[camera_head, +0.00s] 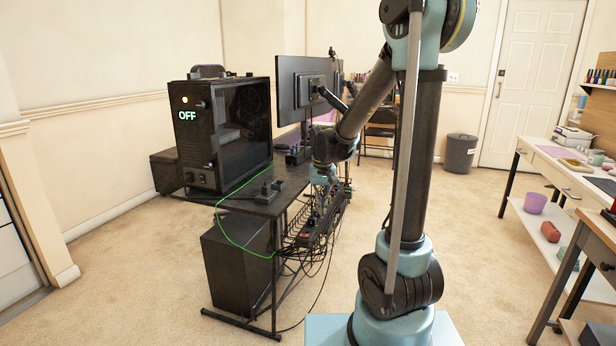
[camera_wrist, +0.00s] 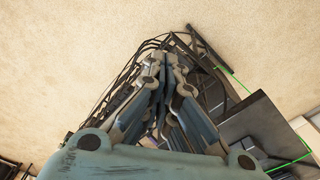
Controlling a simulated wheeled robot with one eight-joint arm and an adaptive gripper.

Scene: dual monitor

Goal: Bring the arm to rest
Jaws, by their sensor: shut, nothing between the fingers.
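My gripper shows in the wrist view (camera_wrist: 168,62) with its fingers together and nothing between them. It points down toward the beige carpet and the dark cables and rack at the back of the desk. In the head view my arm reaches from its base at lower right up and then down toward the rear edge of the desk (camera_head: 262,203). The gripper end there is small and partly hidden by the arm and the cable rack (camera_head: 318,222), so whether it touches the cables cannot be told.
A black computer tower (camera_head: 221,135) labelled OFF stands on the desk, with a monitor (camera_head: 291,88) behind it. A green cable (camera_head: 228,237) hangs from the desk. A second dark case (camera_head: 236,265) stands below. Shelved tables (camera_head: 540,212) stand at right; carpet between is clear.

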